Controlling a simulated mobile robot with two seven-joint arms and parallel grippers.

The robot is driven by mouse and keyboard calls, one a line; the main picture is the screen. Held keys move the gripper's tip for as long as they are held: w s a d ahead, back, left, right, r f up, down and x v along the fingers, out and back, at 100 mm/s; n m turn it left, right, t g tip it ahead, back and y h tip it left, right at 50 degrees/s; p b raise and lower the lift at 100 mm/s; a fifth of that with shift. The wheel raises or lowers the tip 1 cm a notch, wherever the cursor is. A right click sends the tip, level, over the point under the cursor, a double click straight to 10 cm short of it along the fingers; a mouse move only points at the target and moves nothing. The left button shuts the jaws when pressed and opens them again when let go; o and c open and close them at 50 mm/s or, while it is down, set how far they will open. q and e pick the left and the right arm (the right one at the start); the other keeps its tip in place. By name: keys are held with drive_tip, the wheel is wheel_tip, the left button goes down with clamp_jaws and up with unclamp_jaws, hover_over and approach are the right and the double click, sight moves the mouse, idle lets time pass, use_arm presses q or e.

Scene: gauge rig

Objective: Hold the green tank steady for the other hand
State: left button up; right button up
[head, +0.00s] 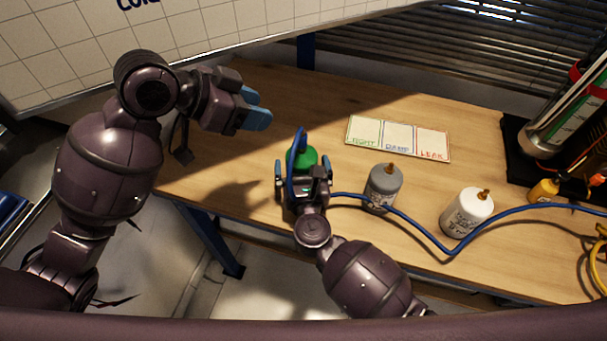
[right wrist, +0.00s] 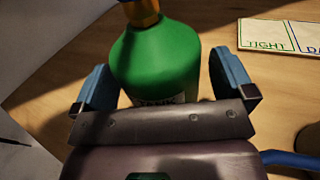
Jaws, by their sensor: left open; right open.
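The green tank (head: 303,158) stands upright on the wooden table, with a brass fitting and the blue hose at its top. It also fills the middle of the right wrist view (right wrist: 157,60), with its brass fitting (right wrist: 141,12) cut off at the top edge. My right gripper (head: 304,177) is open, with one blue finger on each side of the tank; in the right wrist view gaps show between the fingers and the tank. My left gripper (head: 257,108) is open and empty, above the table to the upper left of the tank. The tank's base is hidden behind my right gripper.
A grey tank (head: 383,187) and a white tank (head: 467,212) stand to the right. The blue hose (head: 420,226) runs past them along the front. A card marked TIGHT, DAMP and LEAK (head: 398,137) lies behind. A gauge rig (head: 565,120) stands at far right.

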drive_tip(key=shift+c, duration=0.5)
drive_tip(key=c, duration=1.2)
drive_tip(key=o, duration=0.8)
drive_tip(key=shift+c, duration=0.2)
drive_tip(key=c, duration=0.5)
drive_tip(key=shift+c, duration=0.2)
